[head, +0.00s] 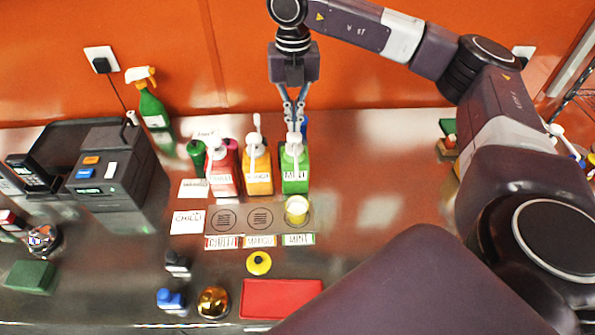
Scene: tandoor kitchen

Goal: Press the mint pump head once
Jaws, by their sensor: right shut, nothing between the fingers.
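The green mint pump bottle (296,184) stands upright at the right end of a row of three pump bottles, with its label facing me. Its white pump head (293,150) is at the top, partly hidden by the fingers. My right gripper (294,128) points down over it, shut and empty, with its fingertips at the pump head. I cannot tell whether they touch it. My left gripper is not in view.
A red chilli bottle (223,176) and an orange mango bottle (258,177) stand close at left. A green spray bottle (152,108) and a dark till machine (112,172) are farther left. A red mat (281,299) lies in front. The counter right of the mint bottle is clear.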

